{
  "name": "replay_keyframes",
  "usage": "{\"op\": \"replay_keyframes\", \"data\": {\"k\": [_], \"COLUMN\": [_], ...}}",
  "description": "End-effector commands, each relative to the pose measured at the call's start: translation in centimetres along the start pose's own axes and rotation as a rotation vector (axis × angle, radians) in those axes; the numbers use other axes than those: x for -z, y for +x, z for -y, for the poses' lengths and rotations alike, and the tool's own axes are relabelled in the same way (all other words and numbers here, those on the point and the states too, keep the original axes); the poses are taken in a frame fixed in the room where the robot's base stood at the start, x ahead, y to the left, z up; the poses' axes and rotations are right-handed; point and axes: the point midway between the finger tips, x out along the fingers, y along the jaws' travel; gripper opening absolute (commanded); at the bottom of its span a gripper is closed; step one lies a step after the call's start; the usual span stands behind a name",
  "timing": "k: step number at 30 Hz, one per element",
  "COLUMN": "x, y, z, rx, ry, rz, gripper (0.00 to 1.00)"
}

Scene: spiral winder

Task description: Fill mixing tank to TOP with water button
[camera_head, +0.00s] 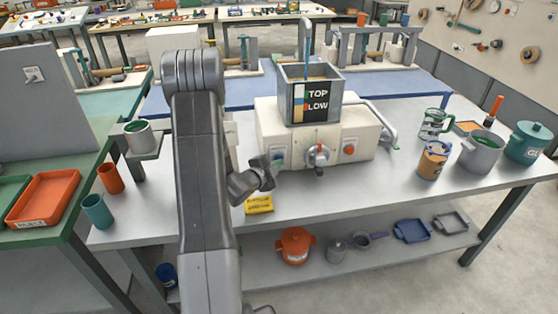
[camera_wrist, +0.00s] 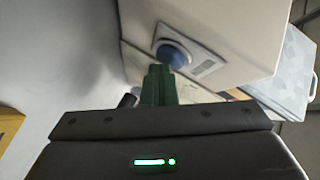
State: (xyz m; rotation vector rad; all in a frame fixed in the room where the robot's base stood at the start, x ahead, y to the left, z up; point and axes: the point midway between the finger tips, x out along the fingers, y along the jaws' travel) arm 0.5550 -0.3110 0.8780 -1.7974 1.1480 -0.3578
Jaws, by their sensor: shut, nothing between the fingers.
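The mixing tank (camera_head: 288,108) is a grey open box on top of a cream machine body (camera_head: 268,115). Its front has a dark label reading TOP and LOW (camera_head: 315,102) beside a coloured strip; the water level is too small to read. A round blue button (camera_wrist: 173,53) sits on a plate on the body's face in the wrist view. My gripper (camera_wrist: 160,70) has its green fingers shut and empty, with the tips just below the button; I cannot tell whether they touch it. In the head view my gripper (camera_head: 268,172) is at the machine's lower left front.
A central knob (camera_head: 318,154) and a red button (camera_head: 349,149) are on the machine's front. A yellow block (camera_head: 258,203) lies on the table below my gripper. A grey pot (camera_head: 480,150) and a teal pot (camera_head: 527,142) stand at right.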

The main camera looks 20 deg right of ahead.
Motion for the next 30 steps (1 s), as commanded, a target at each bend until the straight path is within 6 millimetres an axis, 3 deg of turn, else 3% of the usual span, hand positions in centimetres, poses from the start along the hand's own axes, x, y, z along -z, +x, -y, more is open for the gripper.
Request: {"op": "replay_keyframes", "data": {"k": [30], "x": [0.8], "y": [-1.2], "z": [-0.8], "rx": [0.0], "ry": [0.0], "rz": [0.0], "gripper": [0.0]}}
